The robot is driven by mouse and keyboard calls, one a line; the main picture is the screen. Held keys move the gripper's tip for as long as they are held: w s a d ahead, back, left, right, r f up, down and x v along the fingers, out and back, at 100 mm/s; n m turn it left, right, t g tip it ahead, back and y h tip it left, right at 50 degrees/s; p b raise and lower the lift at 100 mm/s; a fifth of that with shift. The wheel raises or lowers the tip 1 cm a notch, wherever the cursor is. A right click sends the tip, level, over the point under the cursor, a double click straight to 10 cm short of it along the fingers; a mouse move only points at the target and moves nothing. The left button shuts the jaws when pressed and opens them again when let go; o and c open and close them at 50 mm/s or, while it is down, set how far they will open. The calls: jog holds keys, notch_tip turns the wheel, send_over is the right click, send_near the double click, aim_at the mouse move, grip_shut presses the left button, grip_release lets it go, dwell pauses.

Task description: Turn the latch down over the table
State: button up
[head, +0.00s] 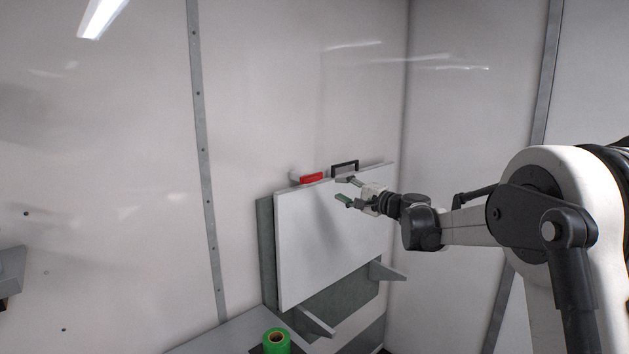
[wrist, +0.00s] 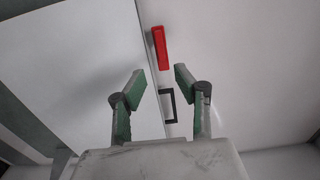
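The table (head: 318,245) is a white panel folded up flat against the wall; part of it also shows in the wrist view (wrist: 75,75). The red latch (head: 312,178) lies along the panel's top edge, and it also shows in the wrist view (wrist: 159,48), above the fingertips. My gripper (head: 343,189) is open and empty in front of the panel, to the right of the latch and a little lower in the head view. In the wrist view its two green-padded fingers (wrist: 160,77) are spread, with no contact on the latch visible.
A black handle (head: 345,167) stands at the panel's top edge, right of the latch and close to my gripper. Grey brackets (head: 385,272) stick out below the panel. A green tape roll (head: 276,341) sits on a grey surface at the bottom. The wall left of the panel is bare.

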aim_at(314, 180)
jog(key=p+x, duration=0.2)
jog(key=x, duration=1.1)
jog(key=shift+w+a+p, duration=0.2)
jog(key=shift+w+p, duration=0.1)
jog(key=shift+p, duration=0.05)
grip_shut()
